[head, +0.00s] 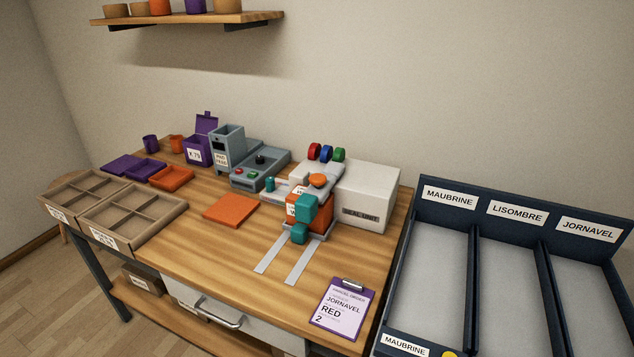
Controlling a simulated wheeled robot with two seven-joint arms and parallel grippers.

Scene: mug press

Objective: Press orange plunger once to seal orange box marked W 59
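The orange plunger (318,180) is a round orange cap on top of the grey press part of the seal unit (365,213). It stands raised above the orange box (322,217), which sits in the press at the head of two pale rails. The box's white label is mostly covered, and only part of a W shows. Two teal blocks (306,207) stand in front of the box and hide part of it. I cannot tell whether they touch it. No arm reaches into the head view, and neither of my grippers can be made out.
Red, blue and green reels (327,153) top the seal unit. A grey machine (255,165), an orange flat panel (231,210), divided trays (133,217) and a purple clipboard (342,308) share the table. Dark labelled bins (474,270) stand right. Wood around the rails is clear.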

